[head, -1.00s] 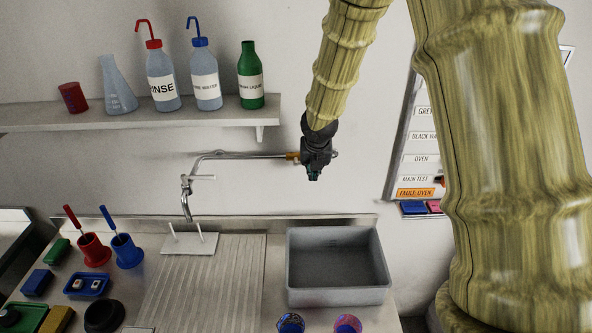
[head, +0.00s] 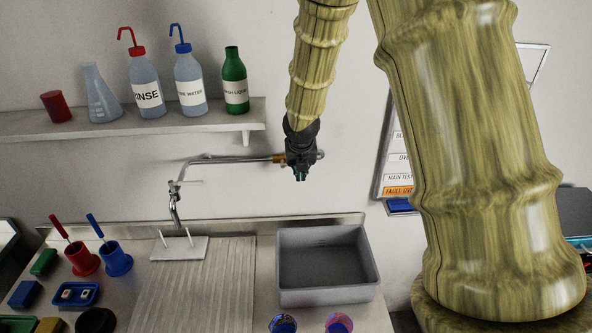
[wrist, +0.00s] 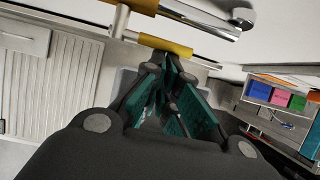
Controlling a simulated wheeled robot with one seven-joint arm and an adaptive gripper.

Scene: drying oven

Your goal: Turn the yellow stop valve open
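The yellow stop valve (head: 279,158) shows as a small brass-yellow piece on the wall pipe in the head view, just left of my gripper (head: 300,176). My gripper points downward there and hides part of the pipe. In the wrist view a yellow bar (wrist: 165,45) lies just beyond the teal-padded fingertips of my gripper (wrist: 164,68). Another yellow piece (wrist: 142,5) is cut off at the top edge. The fingers are close together, but whether they are shut is unclear. I cannot tell whether the fingertips touch the bar.
The pipe (head: 225,159) runs left to a tap (head: 175,205) above the ribbed drainer. A grey basin (head: 328,292) lies below my gripper. A shelf (head: 130,121) with several bottles is at the left. A labelled board (head: 397,165) is on the wall at the right.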

